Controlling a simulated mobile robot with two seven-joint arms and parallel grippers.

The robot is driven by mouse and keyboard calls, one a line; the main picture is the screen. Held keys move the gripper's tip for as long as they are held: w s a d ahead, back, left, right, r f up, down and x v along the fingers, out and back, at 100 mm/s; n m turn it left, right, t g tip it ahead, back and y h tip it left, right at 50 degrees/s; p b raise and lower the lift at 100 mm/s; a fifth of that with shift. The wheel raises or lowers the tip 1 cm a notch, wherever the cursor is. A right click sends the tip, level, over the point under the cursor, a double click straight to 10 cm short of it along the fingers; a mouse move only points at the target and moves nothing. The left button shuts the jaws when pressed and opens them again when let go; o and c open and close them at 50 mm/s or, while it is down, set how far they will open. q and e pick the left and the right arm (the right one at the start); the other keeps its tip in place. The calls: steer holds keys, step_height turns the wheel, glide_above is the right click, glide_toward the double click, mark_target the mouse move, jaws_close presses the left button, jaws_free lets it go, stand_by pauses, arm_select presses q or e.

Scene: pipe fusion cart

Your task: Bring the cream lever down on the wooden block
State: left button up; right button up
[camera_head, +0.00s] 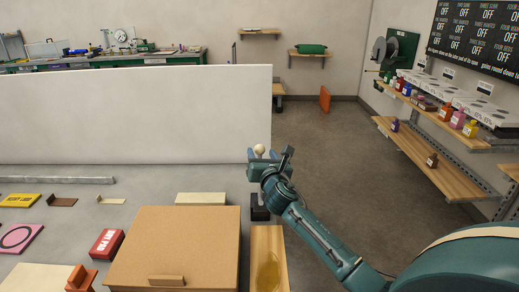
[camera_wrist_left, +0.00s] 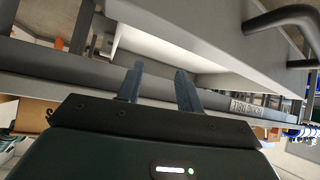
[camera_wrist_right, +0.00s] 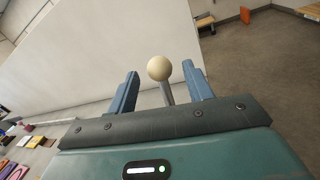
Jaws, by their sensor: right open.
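The lever has a round cream knob (camera_head: 260,149) on a grey rod. It stands about upright above a black base (camera_head: 260,208) at the right edge of the counter. My right gripper (camera_head: 263,156) is open around the knob. In the right wrist view the knob (camera_wrist_right: 159,68) sits between the two blue fingers (camera_wrist_right: 160,72), with a gap on each side. A light wooden block (camera_head: 268,240) with a darker patch lies just in front of the black base. My left gripper (camera_wrist_left: 159,70) is open and empty below grey bars, outside the head view.
A large cardboard box (camera_head: 175,245) stands left of the wooden block. A white panel (camera_head: 135,115) rises behind the counter. A red box (camera_head: 107,242) and several small items lie left. Open floor (camera_head: 330,130) and wall shelves (camera_head: 430,160) are at right.

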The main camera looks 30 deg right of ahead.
steer(key=shift+x, duration=1.75)
steer(key=shift+c, duration=0.3)
jaws_close()
